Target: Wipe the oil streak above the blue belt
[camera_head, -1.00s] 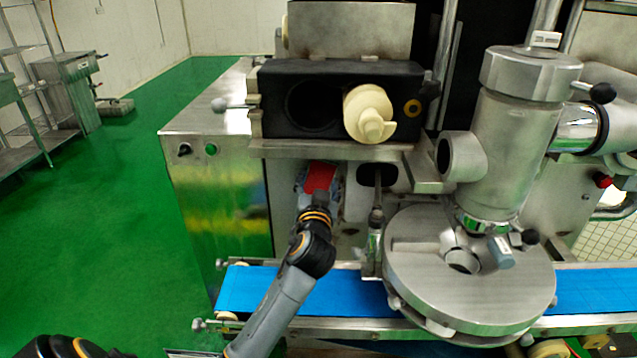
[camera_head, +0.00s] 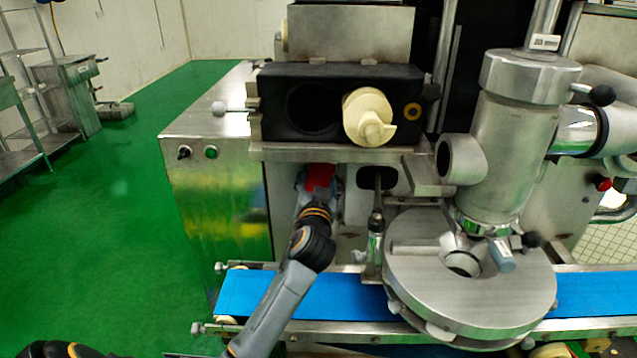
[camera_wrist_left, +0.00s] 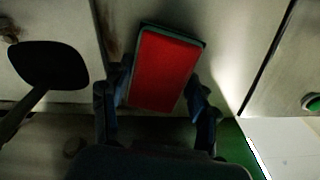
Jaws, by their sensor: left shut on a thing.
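My left gripper (camera_head: 315,190) is shut on a flat block with a red face (camera_head: 321,176) and a dark rim. The block also shows in the left wrist view (camera_wrist_left: 165,70), tilted between the two fingers, in front of the machine's pale metal wall. A brownish stain (camera_wrist_left: 113,38), which looks like the oil streak, shows on the wall just left of the block's upper end; the block may hide more of it. I cannot tell whether the block touches the wall. The blue belt (camera_head: 345,295) runs below, with my left arm crossing over it. My right gripper is not in view.
A black housing (camera_head: 285,125) with a cream nozzle and a metal ledge overhang the recess. A vertical metal rod (camera_head: 376,220) and a round steel turntable (camera_head: 470,285) stand to the right. A dark oval opening (camera_wrist_left: 48,65) lies left of the block in the wrist view.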

